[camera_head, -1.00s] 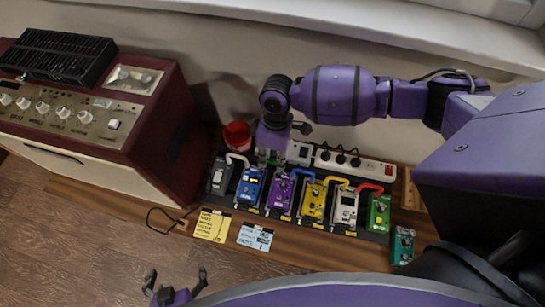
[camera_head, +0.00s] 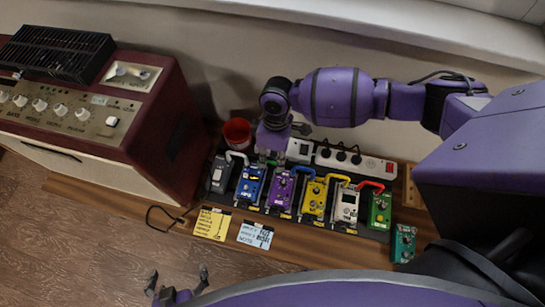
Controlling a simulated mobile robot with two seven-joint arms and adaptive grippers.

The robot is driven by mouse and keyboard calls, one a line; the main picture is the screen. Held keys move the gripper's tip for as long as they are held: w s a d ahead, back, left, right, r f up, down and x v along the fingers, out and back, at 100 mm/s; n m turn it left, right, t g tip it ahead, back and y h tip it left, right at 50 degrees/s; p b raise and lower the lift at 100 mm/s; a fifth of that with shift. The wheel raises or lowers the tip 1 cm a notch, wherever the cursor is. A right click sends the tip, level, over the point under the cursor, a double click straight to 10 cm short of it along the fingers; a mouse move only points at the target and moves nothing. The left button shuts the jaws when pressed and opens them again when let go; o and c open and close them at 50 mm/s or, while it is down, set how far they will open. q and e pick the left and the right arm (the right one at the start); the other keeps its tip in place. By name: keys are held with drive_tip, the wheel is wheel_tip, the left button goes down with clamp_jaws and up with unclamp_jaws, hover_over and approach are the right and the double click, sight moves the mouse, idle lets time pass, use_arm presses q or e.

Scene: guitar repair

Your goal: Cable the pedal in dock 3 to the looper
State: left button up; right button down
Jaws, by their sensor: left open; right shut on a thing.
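The pedalboard (camera_head: 376,234) holds a row of pedals: grey (camera_head: 220,174), blue (camera_head: 249,184), purple (camera_head: 281,190), yellow (camera_head: 314,197), white (camera_head: 345,205) and green (camera_head: 380,209). I cannot read which is the looper or the dock numbers. My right gripper (camera_head: 269,156) points down behind the blue and purple pedals. It is shut on a small greenish piece, seemingly a patch cable, mostly hidden by the fingers. My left gripper (camera_head: 179,285) is open and empty over the floor at the bottom, away from the pedals.
White (camera_head: 237,154), yellow (camera_head: 338,178) and red (camera_head: 371,184) cables arch between neighbouring pedals. A power strip (camera_head: 374,165) and red cup (camera_head: 237,132) stand behind. A teal pedal (camera_head: 404,243) lies right. Yellow (camera_head: 212,224) and blue (camera_head: 255,235) notes lie in front. An amplifier (camera_head: 150,130) stands left.

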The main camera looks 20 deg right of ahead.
use_arm(q)
drive_tip(key=shift+w+r, duration=0.1)
use_arm(e)
drive_tip(key=c, duration=1.8)
unclamp_jaws()
drive_tip(key=o, duration=0.4)
drive_tip(key=shift+c, duration=0.2)
drive_tip(key=shift+r, duration=0.1)
drive_tip(key=shift+s+p+v, duration=0.1)
drive_tip(key=shift+p+v, duration=0.35)
drive_tip(key=shift+v, duration=0.25)
drive_tip(key=shift+s+p+v, duration=0.15)
drive_tip(key=shift+p+v, duration=0.3)
drive_tip(key=shift+v, duration=0.2)
drive_tip(key=shift+a+r+p, duration=0.2)
drive_tip(key=shift+r+p, duration=1.25)
drive_tip(key=shift+r, duration=1.25)
use_arm(q)
drive_tip(key=w+r+t, duration=0.1)
drive_tip(key=w+r, duration=0.5)
drive_tip(key=r, duration=0.2)
drive_tip(key=shift+t, duration=0.4)
drive_tip(key=shift+s, duration=0.1)
use_arm(e)
drive_tip(key=shift+f, duration=0.1)
